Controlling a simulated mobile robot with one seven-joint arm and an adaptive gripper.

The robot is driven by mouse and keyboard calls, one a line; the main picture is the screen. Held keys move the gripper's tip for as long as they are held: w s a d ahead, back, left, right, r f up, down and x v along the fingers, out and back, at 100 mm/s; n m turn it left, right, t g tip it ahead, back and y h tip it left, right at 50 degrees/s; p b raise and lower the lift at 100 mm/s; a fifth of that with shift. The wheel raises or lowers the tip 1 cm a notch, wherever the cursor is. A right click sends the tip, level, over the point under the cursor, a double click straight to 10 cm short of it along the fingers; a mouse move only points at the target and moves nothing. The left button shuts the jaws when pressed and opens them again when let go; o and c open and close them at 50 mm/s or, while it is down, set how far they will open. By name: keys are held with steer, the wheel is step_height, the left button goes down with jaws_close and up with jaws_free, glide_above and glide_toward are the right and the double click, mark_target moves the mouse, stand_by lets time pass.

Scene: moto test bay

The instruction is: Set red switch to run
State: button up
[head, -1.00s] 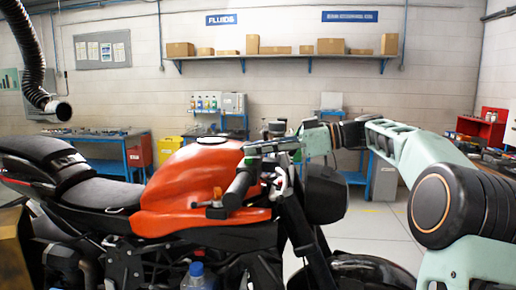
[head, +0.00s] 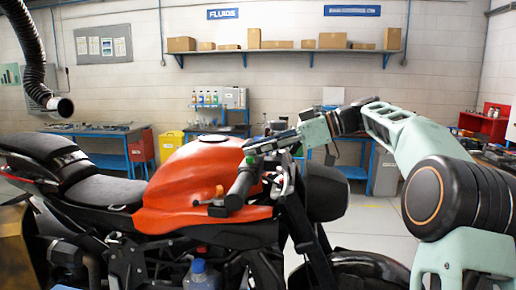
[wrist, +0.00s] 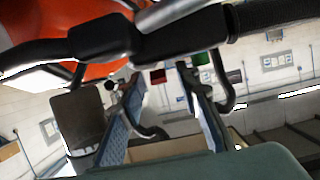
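The red switch (wrist: 157,76) shows small in the wrist view, on the underside of the dark handlebar control housing (wrist: 120,36). A green button (wrist: 201,58) sits to its right. My gripper (wrist: 160,84) is open, its two blue-grey fingers spread, with the red switch appearing between the fingertips. I cannot tell any contact.
The motorcycle's red tank (head: 195,170) lies left of my gripper, and its dark headlamp (head: 325,193) is just below my arm. A brake lever (wrist: 45,50) crosses the upper left of the wrist view. Open floor (head: 365,220) lies to the right.

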steer(key=v, duration=1.2)
